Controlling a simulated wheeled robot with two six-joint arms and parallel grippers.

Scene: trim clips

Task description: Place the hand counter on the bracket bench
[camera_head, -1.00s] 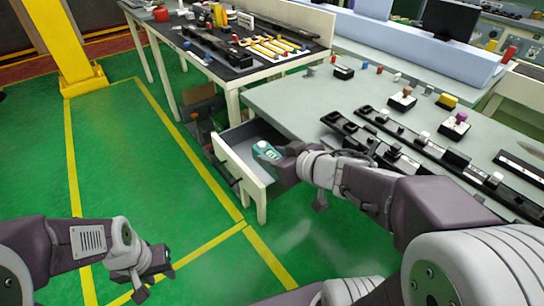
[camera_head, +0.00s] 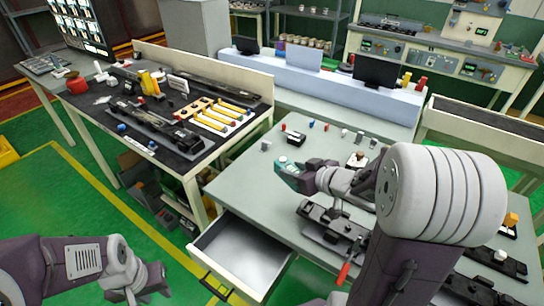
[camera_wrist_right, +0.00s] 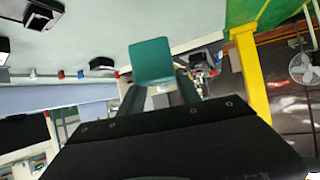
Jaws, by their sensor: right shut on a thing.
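The hand counter, a small teal block (camera_head: 287,170), is held by my right gripper (camera_head: 296,176). It is above the left part of the light grey bench (camera_head: 245,180). In the right wrist view the teal block (camera_wrist_right: 151,60) sits between the fingertips (camera_wrist_right: 157,92), which are shut on it. My left gripper (camera_head: 152,284) is low at the bottom left over the green floor, and its finger gap is not clear. Another bench with a dark top (camera_head: 130,145) stands to the left, bearing yellow bars and dark rails. No label shows which is the bracket bench.
An open, empty drawer (camera_head: 243,254) sticks out below the grey bench. Small clips and black blocks (camera_head: 294,138) stand behind the counter. Dark rail fixtures (camera_head: 330,226) lie partly hidden by my right arm. A gap separates the benches.

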